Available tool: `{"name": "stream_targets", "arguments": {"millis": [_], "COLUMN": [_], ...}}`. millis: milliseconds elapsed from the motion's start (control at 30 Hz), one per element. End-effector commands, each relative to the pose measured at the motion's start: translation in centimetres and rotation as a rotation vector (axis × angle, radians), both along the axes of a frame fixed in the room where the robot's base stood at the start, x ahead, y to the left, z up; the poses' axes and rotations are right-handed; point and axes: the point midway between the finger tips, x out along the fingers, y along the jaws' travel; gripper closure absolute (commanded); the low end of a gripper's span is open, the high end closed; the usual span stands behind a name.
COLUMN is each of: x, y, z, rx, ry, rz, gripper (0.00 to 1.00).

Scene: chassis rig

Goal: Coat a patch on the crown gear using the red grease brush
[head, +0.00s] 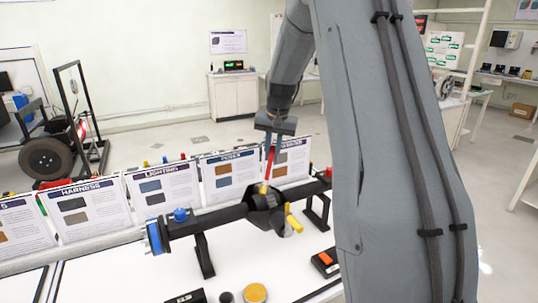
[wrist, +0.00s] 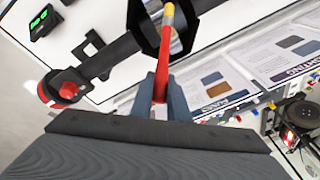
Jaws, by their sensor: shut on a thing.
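My gripper (head: 271,142) is shut on the red grease brush (head: 270,164) and holds it pointing down over the black axle housing (head: 265,198). The brush's yellowish tip is at or just above the housing's top; I cannot tell whether it touches. A yellow part (head: 293,219) sticks out at the housing's right.
The axle lies on black stands (head: 203,255) above a white table. A blue ring (head: 154,237) is at its left end. A round yellow-topped tin (head: 254,293) and an orange-and-black box (head: 325,262) lie in front. Upright information boards (head: 163,190) stand behind.

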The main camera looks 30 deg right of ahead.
Motion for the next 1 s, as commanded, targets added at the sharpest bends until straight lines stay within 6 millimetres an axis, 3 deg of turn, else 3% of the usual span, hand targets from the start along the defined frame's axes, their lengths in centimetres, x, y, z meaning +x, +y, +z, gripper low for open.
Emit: {"name": "stream_targets", "arguments": {"millis": [233, 467, 667, 1000], "x": [0.0, 0.0, 0.0, 0.0], "y": [-2.0, -2.3, -1.9, 0.5], "z": [-0.1, 0.0, 0.1, 0.4], "rx": [-0.001, -0.001, 0.000, 0.000], "ry": [0.000, -0.001, 0.000, -0.001], "rz": [-0.001, 0.000, 0.001, 0.000], "gripper": [1.00, 1.00, 1.00, 1.00]}}
